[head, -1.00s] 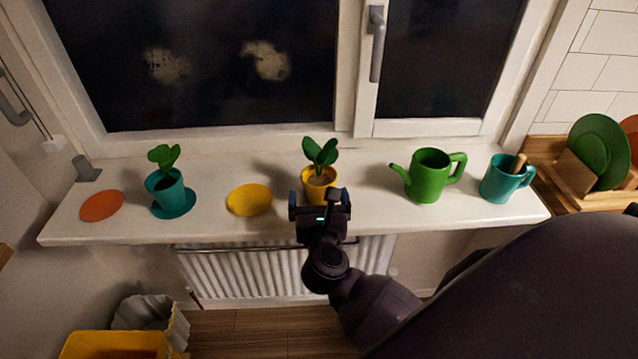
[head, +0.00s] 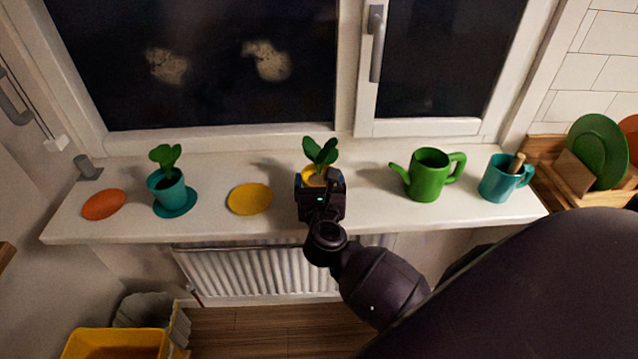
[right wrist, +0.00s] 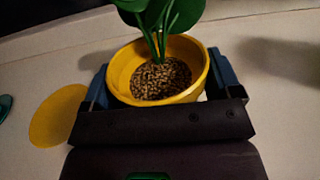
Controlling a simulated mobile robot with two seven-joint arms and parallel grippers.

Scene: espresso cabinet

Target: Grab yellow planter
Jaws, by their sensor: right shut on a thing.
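The yellow planter (head: 313,173) with a green-leaved plant stands upright on the white windowsill, mostly hidden behind my right gripper (head: 320,182) in the head view. In the right wrist view the yellow planter (right wrist: 118,75) sits between the two fingers of my right gripper (right wrist: 160,88), one finger on each side of its rim. The right gripper is shut on the planter. Brown granules fill the pot around the stems. My left gripper is not in view.
A yellow saucer (head: 250,199) lies just left of the planter. Further left are a teal planter (head: 167,190) on a teal saucer and an orange saucer (head: 103,204). A green watering can (head: 428,176) and teal mug (head: 497,180) stand right. The window (head: 345,130) is behind.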

